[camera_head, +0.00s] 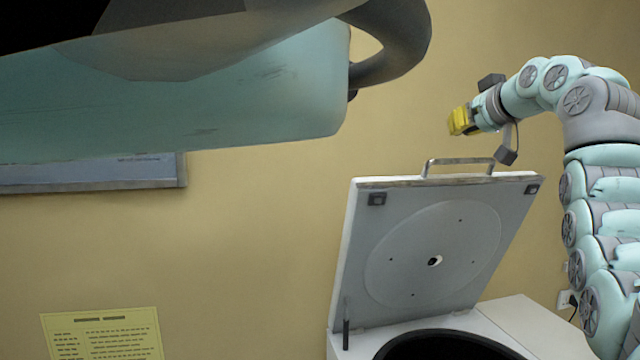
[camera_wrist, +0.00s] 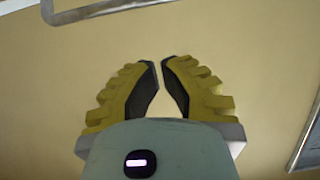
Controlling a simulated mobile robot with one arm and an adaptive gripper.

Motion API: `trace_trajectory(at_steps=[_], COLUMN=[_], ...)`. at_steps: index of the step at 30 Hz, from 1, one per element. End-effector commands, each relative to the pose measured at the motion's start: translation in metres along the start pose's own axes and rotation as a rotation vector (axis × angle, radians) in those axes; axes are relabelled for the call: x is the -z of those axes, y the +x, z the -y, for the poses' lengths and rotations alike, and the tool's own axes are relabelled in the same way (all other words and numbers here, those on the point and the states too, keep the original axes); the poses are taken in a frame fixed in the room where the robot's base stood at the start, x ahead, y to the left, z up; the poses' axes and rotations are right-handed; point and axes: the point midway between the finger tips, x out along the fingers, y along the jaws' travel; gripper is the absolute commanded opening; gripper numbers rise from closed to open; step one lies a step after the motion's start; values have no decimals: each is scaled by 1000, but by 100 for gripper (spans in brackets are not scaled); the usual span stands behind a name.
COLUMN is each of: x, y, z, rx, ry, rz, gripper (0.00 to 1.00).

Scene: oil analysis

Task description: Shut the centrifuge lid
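The centrifuge lid (camera_head: 350,230) stands raised at the back of the white centrifuge (camera_head: 515,320), tilted slightly back, with its pale inner face showing. A metal handle (camera_head: 458,161) runs along its top edge. The dark round chamber (camera_head: 445,345) lies open below. My gripper (camera_head: 455,122) is above the handle and apart from it, pointing left. In the wrist view its yellow fingers (camera_wrist: 158,63) have their tips close together, with a narrow gap and nothing between them. A metal bar (camera_wrist: 110,11) at the top left of that view looks like the handle.
A large pale teal body with a dark curved tube fills the upper left of the head view. A framed picture (camera_head: 90,175) and a yellow notice (camera_head: 105,335) are at the left. The wall around the lid is bare. A socket (camera_head: 566,299) is at the right.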

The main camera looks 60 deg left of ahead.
Motion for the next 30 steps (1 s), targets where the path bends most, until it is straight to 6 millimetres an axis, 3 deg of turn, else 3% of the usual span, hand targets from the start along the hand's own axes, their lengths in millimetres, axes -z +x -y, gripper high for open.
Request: trace_trajectory(at_steps=[5,19,30], x=[4,5,5], y=[10,74,99], z=[3,3,3], rx=[8,6,5], ry=[1,0,-3], rz=[9,9,5], gripper=[0,0,0])
